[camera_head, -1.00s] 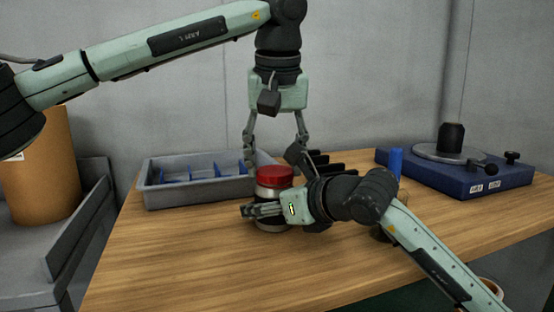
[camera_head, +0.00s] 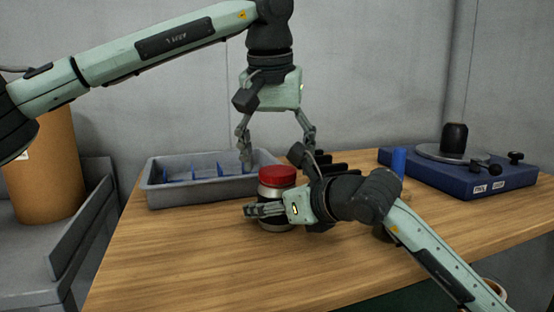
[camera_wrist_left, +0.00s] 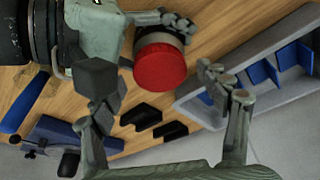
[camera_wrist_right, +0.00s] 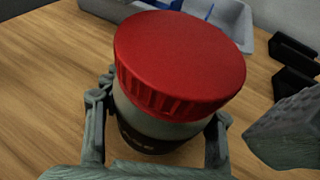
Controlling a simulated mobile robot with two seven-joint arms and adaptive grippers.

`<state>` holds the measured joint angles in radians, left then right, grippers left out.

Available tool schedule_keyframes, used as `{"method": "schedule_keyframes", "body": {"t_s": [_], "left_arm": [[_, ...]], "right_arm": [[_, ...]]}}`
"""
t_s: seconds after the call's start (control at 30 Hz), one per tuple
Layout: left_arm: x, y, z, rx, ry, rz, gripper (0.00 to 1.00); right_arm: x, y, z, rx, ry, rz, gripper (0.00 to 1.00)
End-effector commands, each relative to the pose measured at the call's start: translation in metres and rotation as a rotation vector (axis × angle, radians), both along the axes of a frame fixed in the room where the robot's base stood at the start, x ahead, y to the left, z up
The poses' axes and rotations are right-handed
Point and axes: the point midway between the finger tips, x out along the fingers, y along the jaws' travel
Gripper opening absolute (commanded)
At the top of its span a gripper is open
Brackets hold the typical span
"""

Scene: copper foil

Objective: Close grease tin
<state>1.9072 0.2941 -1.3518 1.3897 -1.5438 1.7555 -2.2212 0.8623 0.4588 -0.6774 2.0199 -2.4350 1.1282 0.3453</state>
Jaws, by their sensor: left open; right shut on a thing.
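The grease tin (camera_head: 273,214) stands on the wooden table, a pale and dark cylinder with a red lid (camera_head: 277,176) on top. In the right wrist view the red lid (camera_wrist_right: 180,62) covers the tin's mouth; I cannot tell how tightly it sits. My right gripper (camera_head: 262,210) is shut around the tin's body (camera_wrist_right: 150,130) from the right, below the lid. My left gripper (camera_head: 278,152) points down above the lid, open and empty. In the left wrist view the lid (camera_wrist_left: 160,67) lies between the open fingers, beyond their tips.
A grey divided bin (camera_head: 205,190) with blue partitions stands behind the tin on the left. A black slotted rack (camera_head: 335,162) is behind on the right. A blue-handled tool (camera_head: 398,162) and a blue base with a turntable (camera_head: 475,178) are further right. The front table is clear.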

Motion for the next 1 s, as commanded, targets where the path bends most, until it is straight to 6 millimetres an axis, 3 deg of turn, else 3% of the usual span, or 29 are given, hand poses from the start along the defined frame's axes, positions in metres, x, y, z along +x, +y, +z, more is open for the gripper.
{"method": "schedule_keyframes", "body": {"t_s": [0.33,0.77,0.87,1.0], "left_arm": [[0.000,0.000,0.041,0.000,-0.001,0.000,0.75],[0.000,0.000,0.044,-0.005,0.002,0.019,0.71],[0.001,0.000,0.045,-0.025,0.012,0.105,0.71],[0.002,0.001,0.047,-0.084,0.042,0.365,0.71]], "right_arm": [[0.000,0.000,-0.001,-0.001,0.003,0.000,0.00],[0.000,0.000,-0.001,-0.001,0.003,0.000,0.00],[0.000,0.000,-0.001,-0.001,0.003,0.000,0.00],[0.000,0.000,-0.001,-0.001,0.003,0.000,0.00]]}}
